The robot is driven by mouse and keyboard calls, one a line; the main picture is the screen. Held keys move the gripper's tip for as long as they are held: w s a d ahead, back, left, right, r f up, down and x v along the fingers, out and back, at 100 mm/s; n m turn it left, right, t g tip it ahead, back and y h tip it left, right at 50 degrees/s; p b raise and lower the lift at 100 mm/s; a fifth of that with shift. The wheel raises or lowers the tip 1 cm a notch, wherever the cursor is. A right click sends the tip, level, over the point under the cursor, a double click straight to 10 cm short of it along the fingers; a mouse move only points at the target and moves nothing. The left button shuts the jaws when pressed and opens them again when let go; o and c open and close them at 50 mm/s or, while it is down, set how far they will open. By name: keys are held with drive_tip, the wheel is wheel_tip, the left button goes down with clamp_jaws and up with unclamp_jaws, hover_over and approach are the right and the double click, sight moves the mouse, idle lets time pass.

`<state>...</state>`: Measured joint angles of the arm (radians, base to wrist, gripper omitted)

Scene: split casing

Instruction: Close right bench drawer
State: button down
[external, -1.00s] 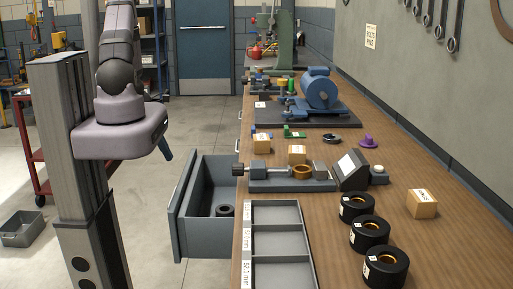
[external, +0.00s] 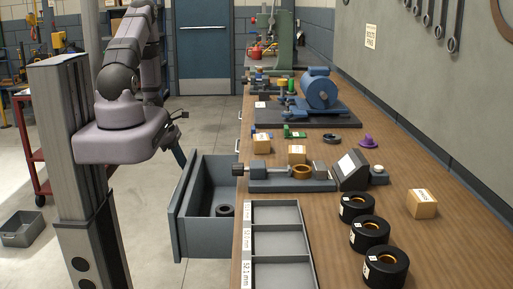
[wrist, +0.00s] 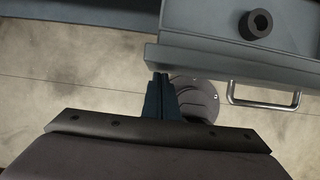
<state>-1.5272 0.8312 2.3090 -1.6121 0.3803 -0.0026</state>
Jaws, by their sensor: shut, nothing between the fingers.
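The right bench drawer (external: 186,205) is pulled out from the left side of the bench, with a dark ring (external: 225,210) lying inside. In the wrist view the drawer's front panel (wrist: 225,62) crosses the upper right, its metal handle (wrist: 263,98) on the outer face, and the ring (wrist: 256,24) shows at the top. My gripper (wrist: 160,78) is shut and empty, with its fingertips at the left part of the front panel's edge. I cannot tell whether they touch it. In the external view my gripper (external: 179,156) is just outside the drawer front, near its far top corner.
The wooden bench top (external: 400,240) holds a divided tray (external: 280,212), a vise-like fixture (external: 290,180), several black rings (external: 370,233) and small boxes. A blue motor (external: 320,90) stands farther back. The floor left of the drawer is clear, with a grey bin (external: 22,229) beyond my column.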

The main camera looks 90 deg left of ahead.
drive_tip(key=w, duration=1.9)
drive_tip(key=shift+b, duration=0.35)
drive_tip(key=shift+w+r, duration=0.1)
drive_tip(key=shift+w, duration=0.2)
drive_tip(key=shift+s+a+b, duration=0.1)
drive_tip(key=shift+s+b, duration=0.35)
drive_tip(key=s+b, duration=0.1)
drive_tip(key=s, duration=0.3)
drive_tip(key=shift+b, duration=0.3)
drive_tip(key=p+v, duration=0.4)
drive_tip(key=v, duration=0.5)
drive_tip(key=shift+r, duration=0.4)
drive_tip(key=shift+s, duration=0.1)
